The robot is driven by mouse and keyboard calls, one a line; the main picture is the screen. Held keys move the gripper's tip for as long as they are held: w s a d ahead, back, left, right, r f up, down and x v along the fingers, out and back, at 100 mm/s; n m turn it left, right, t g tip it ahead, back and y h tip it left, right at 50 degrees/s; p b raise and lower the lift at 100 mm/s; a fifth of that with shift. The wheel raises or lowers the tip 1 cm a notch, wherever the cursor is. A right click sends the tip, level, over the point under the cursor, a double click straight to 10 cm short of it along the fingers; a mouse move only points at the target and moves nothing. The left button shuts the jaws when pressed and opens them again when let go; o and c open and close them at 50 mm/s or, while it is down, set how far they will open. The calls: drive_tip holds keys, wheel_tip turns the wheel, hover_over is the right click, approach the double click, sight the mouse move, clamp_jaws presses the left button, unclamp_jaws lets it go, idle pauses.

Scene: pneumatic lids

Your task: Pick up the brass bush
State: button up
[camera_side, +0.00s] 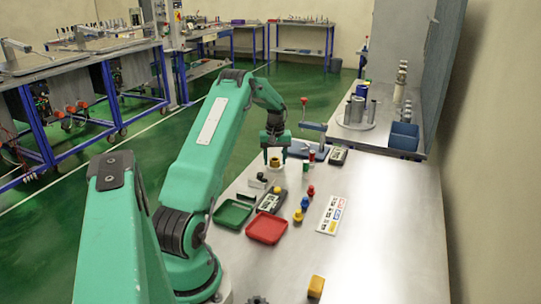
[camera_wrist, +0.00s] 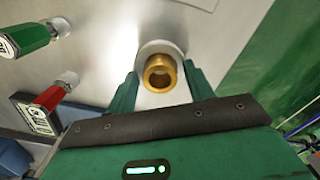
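The brass bush (camera_wrist: 160,73) is a short gold ring with a dark bore. In the wrist view it shows between the two fingers, near their tips, with a pale round patch behind it. In the side view the brass bush (camera_side: 275,162) stands at the far left part of the bench, under my gripper (camera_side: 275,157). My green gripper (camera_wrist: 160,90) is open, with a finger on each side of the bush. Small gaps show between the fingers and the bush, and I see no grip on it.
A green cylinder (camera_wrist: 30,38) and a red cylinder (camera_wrist: 50,95) lie to the left in the wrist view. On the bench are a green tray (camera_side: 233,214), a red tray (camera_side: 266,229), a black meter (camera_side: 271,200) and a yellow block (camera_side: 316,287). The front right is mostly clear.

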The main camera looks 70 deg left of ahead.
drive_tip(key=c, duration=0.9)
drive_tip(key=shift+r, duration=0.2)
drive_tip(key=shift+r, duration=0.6)
drive_tip(key=r, duration=0.2)
drive_tip(key=d+r, duration=0.1)
drive_tip(key=shift+w+r, duration=0.15)
drive_tip(key=shift+w, duration=0.1)
drive_tip(key=w+d+r, duration=0.1)
drive_tip(key=d+r, duration=0.1)
drive_tip(key=d, duration=0.1)
drive_tip(key=w+d+r, duration=0.1)
drive_tip(key=d+r, duration=0.1)
drive_tip(key=d, duration=0.1)
drive_tip(key=w+d+r, duration=0.1)
drive_tip(key=d+r, duration=0.1)
drive_tip(key=d, duration=0.2)
drive_tip(key=shift+w+r, duration=0.1)
drive_tip(key=shift+w, duration=0.1)
